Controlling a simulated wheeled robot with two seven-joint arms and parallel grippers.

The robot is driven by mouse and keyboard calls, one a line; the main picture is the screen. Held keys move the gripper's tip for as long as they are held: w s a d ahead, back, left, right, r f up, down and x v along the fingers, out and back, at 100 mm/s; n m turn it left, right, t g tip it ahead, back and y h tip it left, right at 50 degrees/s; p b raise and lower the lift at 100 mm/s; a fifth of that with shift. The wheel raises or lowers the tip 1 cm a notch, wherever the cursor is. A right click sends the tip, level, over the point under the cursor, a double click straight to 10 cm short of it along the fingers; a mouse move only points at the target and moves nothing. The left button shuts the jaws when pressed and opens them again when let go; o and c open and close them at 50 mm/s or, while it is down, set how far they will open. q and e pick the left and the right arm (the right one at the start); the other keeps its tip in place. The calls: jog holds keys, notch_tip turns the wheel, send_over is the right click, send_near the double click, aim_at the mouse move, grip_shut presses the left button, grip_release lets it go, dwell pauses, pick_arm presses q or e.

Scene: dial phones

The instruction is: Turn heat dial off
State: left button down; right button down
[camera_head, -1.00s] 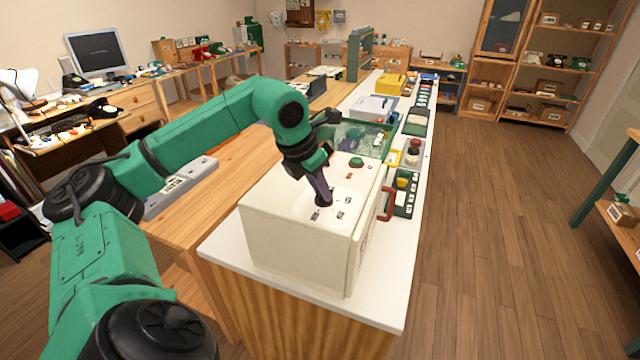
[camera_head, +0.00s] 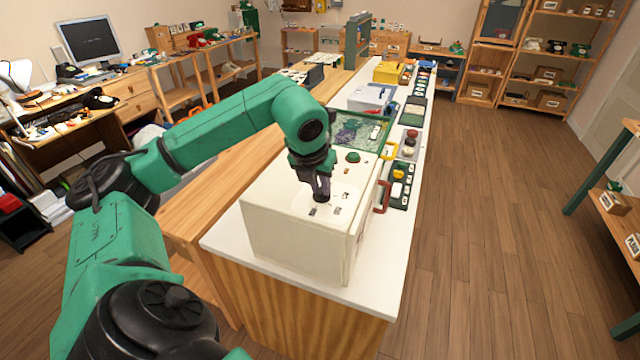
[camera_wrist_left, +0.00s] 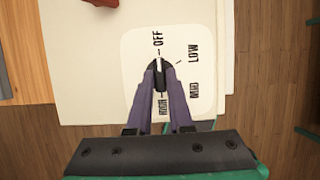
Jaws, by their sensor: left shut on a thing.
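The heat dial (camera_wrist_left: 158,65) is a small black knob with a white pointer line, set in the pale panel on top of a white box (camera_head: 285,235). In the left wrist view, the pointer line faces the OFF label (camera_wrist_left: 158,40). The LOW label (camera_wrist_left: 194,52), MED label (camera_wrist_left: 195,90) and HIGH label (camera_wrist_left: 163,105) stand around the dial. My left gripper (camera_head: 321,197) reaches down onto the panel, its dark purple fingers (camera_wrist_left: 158,76) shut on the dial from both sides. My right gripper is not in view.
The box stands on a white counter (camera_head: 225,240). A green-rimmed tray (camera_head: 357,117) lies just behind. The wooden floor (camera_head: 480,240) to the right is clear.

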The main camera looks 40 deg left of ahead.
pick_arm(q)
jog(key=shift+r, duration=0.1)
jog(key=c, duration=0.8)
grip_release()
jog(key=shift+s+r, duration=0.15)
jog(key=shift+r, duration=0.3)
jog(key=p+v, duration=0.2)
jog(key=v, duration=1.1)
jog(key=shift+s+r, duration=0.2)
jog(key=shift+r, duration=0.05)
